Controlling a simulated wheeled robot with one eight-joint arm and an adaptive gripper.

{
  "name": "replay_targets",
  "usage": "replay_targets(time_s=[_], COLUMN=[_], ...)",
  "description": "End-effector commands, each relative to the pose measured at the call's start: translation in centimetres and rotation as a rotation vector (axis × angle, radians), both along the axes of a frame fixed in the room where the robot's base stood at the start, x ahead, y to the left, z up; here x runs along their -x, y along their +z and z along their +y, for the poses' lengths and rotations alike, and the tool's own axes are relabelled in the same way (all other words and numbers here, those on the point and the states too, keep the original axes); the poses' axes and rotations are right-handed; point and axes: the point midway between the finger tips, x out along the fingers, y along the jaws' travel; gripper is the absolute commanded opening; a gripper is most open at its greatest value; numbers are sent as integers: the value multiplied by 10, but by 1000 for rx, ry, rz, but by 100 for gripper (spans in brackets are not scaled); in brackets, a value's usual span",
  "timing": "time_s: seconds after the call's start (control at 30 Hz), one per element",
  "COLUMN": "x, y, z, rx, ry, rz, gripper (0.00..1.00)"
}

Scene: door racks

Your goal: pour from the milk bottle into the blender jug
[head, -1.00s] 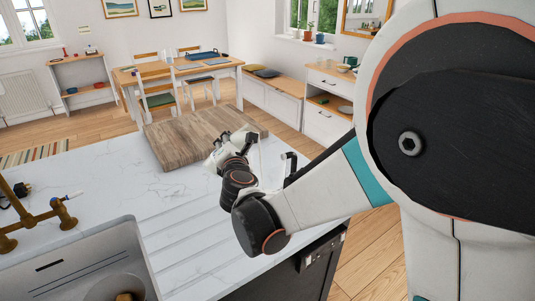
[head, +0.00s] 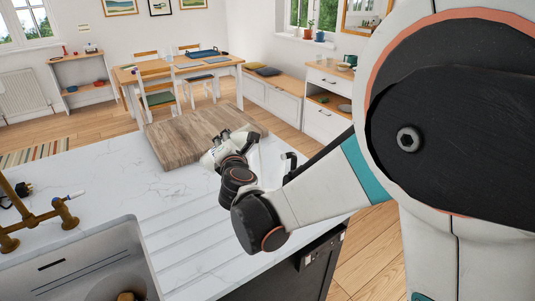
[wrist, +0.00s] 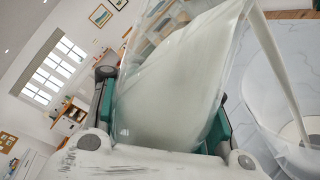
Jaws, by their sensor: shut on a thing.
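The milk bottle (wrist: 175,85) is clear, holds white milk and fills the middle of the wrist view, strongly tilted. My gripper (wrist: 165,100) is shut on it, with a finger on each side. A white stream runs from the top of the wrist view down into the clear blender jug (wrist: 262,120) at the right. Some white liquid shows low in the jug. In the head view my gripper (head: 240,140) is over the counter by the wooden board; the bottle and jug are hard to make out there.
The wooden board (head: 180,140) lies on the white marble counter (head: 110,185) behind my gripper. A sink (head: 90,265) and a brass tap (head: 40,215) are at the lower left. The counter between sink and board is clear. A dining table stands farther back.

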Motion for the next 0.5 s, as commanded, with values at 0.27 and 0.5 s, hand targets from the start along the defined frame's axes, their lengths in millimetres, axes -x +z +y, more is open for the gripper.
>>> replay_targets(time_s=[0.27,0.5], x=[0,0], y=[-8,-14], z=[1,2], rx=[-30,-54], ry=[0,0], rz=[8,16], gripper=[0,0])
